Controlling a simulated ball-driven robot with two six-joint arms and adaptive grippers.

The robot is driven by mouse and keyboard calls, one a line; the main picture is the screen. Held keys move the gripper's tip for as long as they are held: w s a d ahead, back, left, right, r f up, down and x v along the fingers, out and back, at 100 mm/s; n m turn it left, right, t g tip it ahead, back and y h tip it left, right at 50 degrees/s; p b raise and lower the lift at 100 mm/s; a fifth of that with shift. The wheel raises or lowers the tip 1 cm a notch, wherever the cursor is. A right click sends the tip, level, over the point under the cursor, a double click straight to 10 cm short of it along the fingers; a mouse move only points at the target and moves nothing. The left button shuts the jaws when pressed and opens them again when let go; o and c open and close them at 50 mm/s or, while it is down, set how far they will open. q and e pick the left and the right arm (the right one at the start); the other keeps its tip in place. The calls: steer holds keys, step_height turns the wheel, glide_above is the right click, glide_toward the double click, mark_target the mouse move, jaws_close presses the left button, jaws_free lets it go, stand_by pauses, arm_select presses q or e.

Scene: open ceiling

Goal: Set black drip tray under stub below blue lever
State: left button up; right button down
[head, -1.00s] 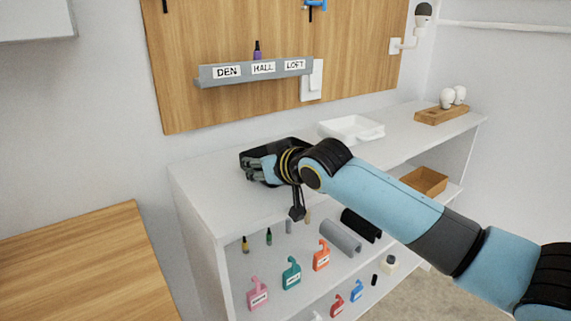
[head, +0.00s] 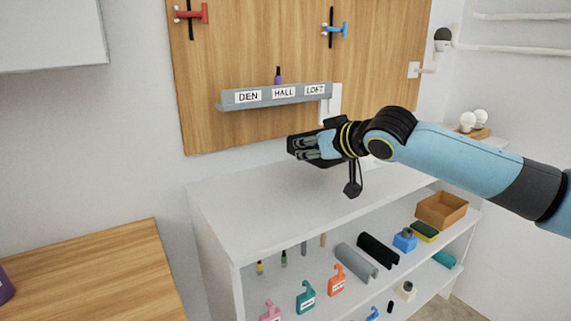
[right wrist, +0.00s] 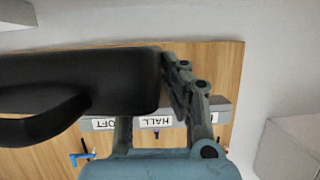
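The black drip tray (right wrist: 80,82) fills the left of the right wrist view, at the fingers of my right gripper (head: 308,149). In the head view the gripper hides most of the tray; dark parts show around the fingers. Gripper and tray are raised above the white shelf top, in front of the wooden board. The blue lever (head: 336,30) sits on a black vertical pipe stub (head: 331,43) high on the board. It also shows in the right wrist view (right wrist: 82,158). My left gripper is not in view.
A red lever (head: 190,14) is at the upper left. The white shelf top (head: 270,205) is clear at left.

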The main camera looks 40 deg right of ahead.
steer(key=shift+s+d+r+p, duration=0.25)
steer(key=shift+d+r, duration=0.4)
steer(key=shift+d, duration=0.35)
steer(key=shift+s+d+r+p, duration=0.1)
steer(key=shift+s+d+r, duration=0.15)
steer(key=shift+d+r, duration=0.55)
steer(key=shift+f, duration=0.45)
steer(key=s+a+r+n+g+y+b, duration=0.1)
steer(key=s+a+n+y, duration=0.2)
steer(key=a, duration=1)
steer(key=s+a+r+n+y+b, duration=0.1)
steer(key=s+a+n+y+b, duration=0.1)
steer(key=s+a, duration=0.5)
steer(key=a+n+y, duration=0.1)
steer(key=a+y, duration=0.1)
steer(key=a, duration=0.4)
steer(key=shift+a+g, duration=0.25)
steer(key=shift+g, duration=0.15)
